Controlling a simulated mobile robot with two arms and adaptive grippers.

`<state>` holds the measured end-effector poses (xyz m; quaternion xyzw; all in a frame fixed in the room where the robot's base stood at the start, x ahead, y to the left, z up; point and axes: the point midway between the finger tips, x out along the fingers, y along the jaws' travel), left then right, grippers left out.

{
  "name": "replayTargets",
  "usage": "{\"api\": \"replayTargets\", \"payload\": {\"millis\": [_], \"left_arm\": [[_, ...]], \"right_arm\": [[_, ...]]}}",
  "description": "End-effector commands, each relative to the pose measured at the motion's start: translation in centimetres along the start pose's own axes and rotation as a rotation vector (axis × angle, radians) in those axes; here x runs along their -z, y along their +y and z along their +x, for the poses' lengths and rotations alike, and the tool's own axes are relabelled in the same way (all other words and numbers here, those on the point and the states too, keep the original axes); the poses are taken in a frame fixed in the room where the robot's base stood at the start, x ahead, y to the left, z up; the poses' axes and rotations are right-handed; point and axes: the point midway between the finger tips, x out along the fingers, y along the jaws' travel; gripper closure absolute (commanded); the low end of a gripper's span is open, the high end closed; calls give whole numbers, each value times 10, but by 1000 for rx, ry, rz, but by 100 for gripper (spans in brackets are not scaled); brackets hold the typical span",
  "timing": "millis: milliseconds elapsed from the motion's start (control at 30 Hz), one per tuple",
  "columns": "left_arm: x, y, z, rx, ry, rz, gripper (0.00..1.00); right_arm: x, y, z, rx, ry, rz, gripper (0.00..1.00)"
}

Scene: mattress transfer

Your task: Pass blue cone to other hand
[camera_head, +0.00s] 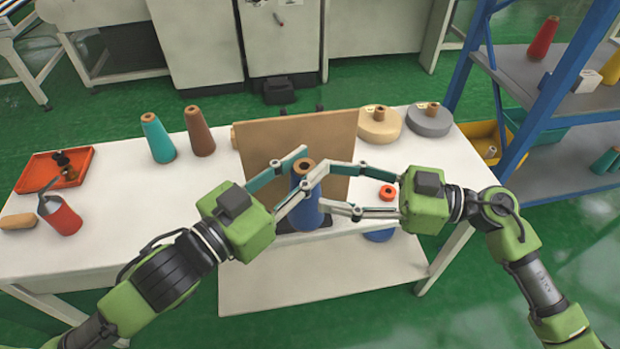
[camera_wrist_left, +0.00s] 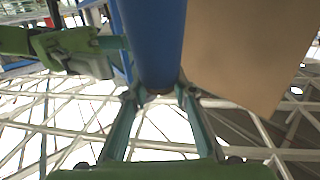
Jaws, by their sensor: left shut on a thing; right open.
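The blue cone (camera_head: 306,208) stands upright in the middle of the head view, in front of the brown board, with its brown tip up. My left gripper (camera_head: 312,160) is shut on the blue cone near its upper part. In the left wrist view the blue cone (camera_wrist_left: 155,40) rises between the left fingers (camera_wrist_left: 160,92). My right gripper (camera_head: 327,186) is open beside the cone from the right, its fingers reaching to the cone; whether they touch it is unclear. The right gripper also shows at the left of the wrist view (camera_wrist_left: 122,45).
A brown board (camera_head: 270,130) stands behind the cone. The white table (camera_head: 110,240) holds a teal cone (camera_head: 157,138), a brown cone (camera_head: 199,131), an orange tray (camera_head: 30,172), a red can (camera_head: 60,215) and round spools (camera_head: 379,126). A blue shelf rack (camera_head: 540,110) is at right.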

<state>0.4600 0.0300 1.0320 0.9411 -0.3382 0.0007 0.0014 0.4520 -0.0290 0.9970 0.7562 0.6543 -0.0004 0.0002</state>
Motion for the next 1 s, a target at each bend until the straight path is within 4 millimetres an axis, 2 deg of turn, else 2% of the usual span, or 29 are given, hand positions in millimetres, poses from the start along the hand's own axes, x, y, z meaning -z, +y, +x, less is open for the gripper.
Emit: {"api": "replayTargets", "payload": {"millis": [100, 300, 500, 767, 933, 967, 1000], "left_arm": [[1, 0, 0, -1, 3, 1, 100], [1, 0, 0, -1, 3, 1, 100], [1, 0, 0, -1, 3, 1, 100], [1, 0, 0, -1, 3, 1, 100], [1, 0, 0, -1, 3, 1, 100], [1, 0, 0, -1, 3, 1, 100], [1, 0, 0, -1, 3, 1, 100]], "right_arm": [[2, 0, 24, 0, 5, -2, 51], [1, 1, 50, -1, 3, -1, 51], [0, 1, 61, -2, 1, 0, 51], [0, 1, 62, -3, 0, 0, 51], [0, 1, 62, -2, 0, 0, 95], [0, 1, 62, -2, 0, 0, 99], [0, 1, 62, -2, 0, 0, 99]]}}
